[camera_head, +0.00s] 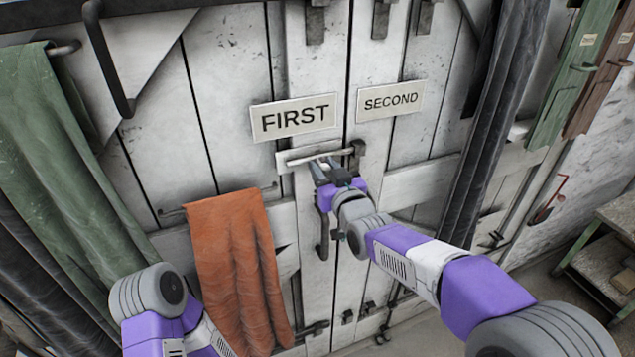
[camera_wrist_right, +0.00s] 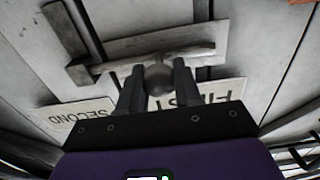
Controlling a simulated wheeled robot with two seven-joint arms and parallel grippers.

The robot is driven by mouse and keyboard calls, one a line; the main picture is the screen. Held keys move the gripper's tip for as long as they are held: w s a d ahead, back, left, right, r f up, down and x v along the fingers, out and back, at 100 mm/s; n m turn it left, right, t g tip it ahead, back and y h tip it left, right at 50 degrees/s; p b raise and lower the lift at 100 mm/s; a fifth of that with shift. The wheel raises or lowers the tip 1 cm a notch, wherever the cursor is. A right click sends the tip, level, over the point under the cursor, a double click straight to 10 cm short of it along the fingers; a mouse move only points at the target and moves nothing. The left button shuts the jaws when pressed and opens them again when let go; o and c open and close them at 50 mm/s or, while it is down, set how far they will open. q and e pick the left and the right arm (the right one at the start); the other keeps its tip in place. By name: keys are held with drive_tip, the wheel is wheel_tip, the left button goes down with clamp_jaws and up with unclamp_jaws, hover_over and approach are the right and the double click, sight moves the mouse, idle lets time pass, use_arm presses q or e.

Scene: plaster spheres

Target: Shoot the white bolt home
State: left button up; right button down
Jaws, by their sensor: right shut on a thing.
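The pale bolt (camera_head: 318,154) lies across a pale plate on the door, under the FIRST sign. Its right end reaches the dark keeper (camera_head: 357,152) by the door seam; I cannot tell how far it is inside. My right gripper (camera_head: 324,167) is at the bolt from below. In the right wrist view, turned upside down, the right gripper (camera_wrist_right: 158,88) is shut on the bolt's round grey knob (camera_wrist_right: 158,79), one finger on each side. The bolt bar (camera_wrist_right: 190,53) and keeper (camera_wrist_right: 79,72) show beyond it. My left gripper is out of view; only its arm shows.
The FIRST sign (camera_head: 294,117) and SECOND sign (camera_head: 390,101) hang above. A dark pull handle (camera_head: 322,228) is below the bolt. An orange cloth (camera_head: 238,265) hangs left, a dark curtain (camera_head: 488,130) right, a green cloth (camera_head: 62,150) far left. A wooden bench (camera_head: 603,262) stands right.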

drive_tip(key=shift+d, duration=0.15)
drive_tip(key=shift+w+d, duration=0.1)
drive_tip(key=c, duration=0.8)
unclamp_jaws()
drive_tip(key=shift+d, duration=0.15)
drive_tip(key=shift+s, duration=0.2)
drive_tip(key=v, duration=0.7)
drive_tip(key=shift+s, duration=0.15)
